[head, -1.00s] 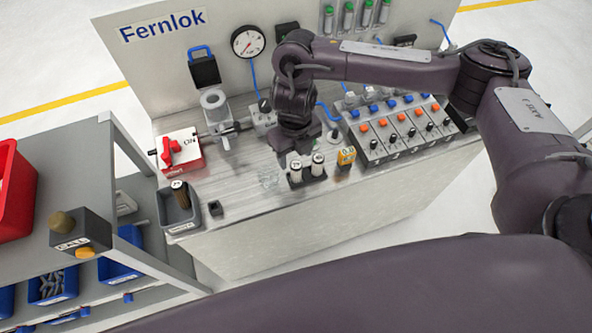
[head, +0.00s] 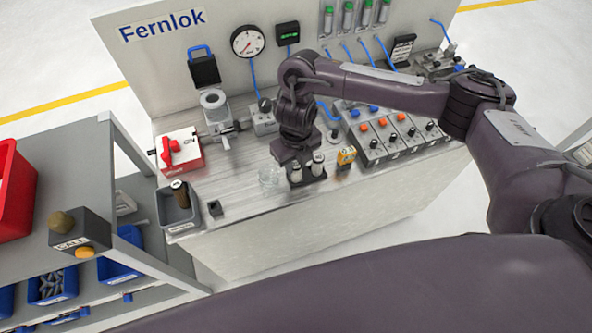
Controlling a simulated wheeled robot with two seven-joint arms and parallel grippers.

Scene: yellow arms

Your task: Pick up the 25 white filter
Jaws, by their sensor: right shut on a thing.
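Two white cylindrical filters stand in a small black rack (head: 308,179) near the bench's front edge in the head view. My right gripper (head: 294,162) reaches down from above and is shut on the left white filter (head: 295,174), which is still down in the rack. The gripper hides the top of this filter, so its number cannot be read. The other white filter (head: 318,164) stands just to the right, its dark-marked top showing. My left gripper is not in view.
A clear glass (head: 268,178) is close on the left. A grey bin (head: 178,214) holding a brown cylinder and a small black block (head: 214,208) are farther left.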

